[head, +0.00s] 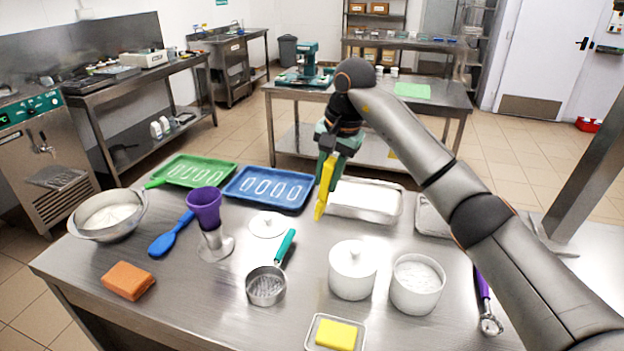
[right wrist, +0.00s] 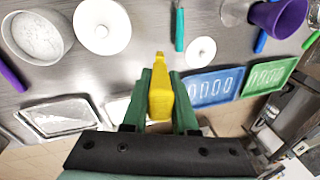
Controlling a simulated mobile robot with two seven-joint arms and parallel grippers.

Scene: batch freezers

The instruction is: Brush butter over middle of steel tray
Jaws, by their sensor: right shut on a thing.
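My right gripper (head: 330,158) is shut on a yellow brush (head: 325,190), which hangs down above the table. In the right wrist view the brush (right wrist: 161,97) sits between the two green fingers. The steel tray (head: 397,216) with a pale white inside lies just right of the brush, partly hidden by my gripper and arm. In the head view the brush tip overlaps the tray's left end; I cannot tell whether it touches. A yellow butter block (head: 336,335) sits in a small dish (head: 312,345) at the table's front. My left gripper is out of view.
A white lidded pot (head: 352,272) and an open white pot (head: 416,286) stand in front of the tray. A blue tray (head: 240,188) and green tray (head: 172,168) lie left.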

